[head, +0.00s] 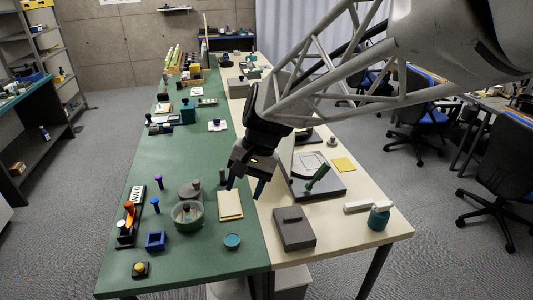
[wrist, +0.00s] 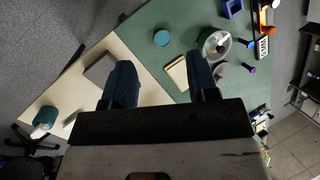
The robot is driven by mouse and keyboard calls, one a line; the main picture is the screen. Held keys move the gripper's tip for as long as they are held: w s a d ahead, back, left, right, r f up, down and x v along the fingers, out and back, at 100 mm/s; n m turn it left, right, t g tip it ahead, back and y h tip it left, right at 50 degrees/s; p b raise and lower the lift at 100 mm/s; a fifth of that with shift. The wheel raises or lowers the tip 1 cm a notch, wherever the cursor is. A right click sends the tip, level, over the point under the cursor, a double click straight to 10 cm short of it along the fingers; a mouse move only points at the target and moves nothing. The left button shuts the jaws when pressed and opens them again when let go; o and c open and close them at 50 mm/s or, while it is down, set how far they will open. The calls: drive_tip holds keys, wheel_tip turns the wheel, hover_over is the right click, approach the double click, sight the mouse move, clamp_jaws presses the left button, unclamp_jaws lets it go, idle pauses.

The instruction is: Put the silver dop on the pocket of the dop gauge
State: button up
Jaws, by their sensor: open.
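My gripper (head: 245,185) is open and empty, pointing down above the table near a cream pad; its two fingers also show in the wrist view (wrist: 160,78). The bowl also shows in the wrist view (wrist: 204,41). A black stand (head: 124,239) with a lettered plate and an orange piece lies at the left edge; I cannot tell whether it is the dop gauge. A blue open block (head: 156,241) lies beside it.
A purple piece (head: 159,183) and a blue piece (head: 155,205) stand left of the bowl. A grey disc (head: 190,189) is behind it. A cream pad (head: 230,205), teal round dish (head: 233,241) and grey box (head: 294,229) are near my gripper. The front green surface has free room.

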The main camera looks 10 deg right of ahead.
drive_tip(key=s+d+r+n+t+h, duration=0.1)
drive_tip(key=s+d+n+t+h, duration=0.2)
drive_tip(key=s+d, duration=0.8)
drive_tip(key=shift+s+d+r+n+t+h, duration=0.15)
drive_tip(key=shift+s+n+t+h, duration=0.35)
drive_tip(key=shift+s, duration=1.5)
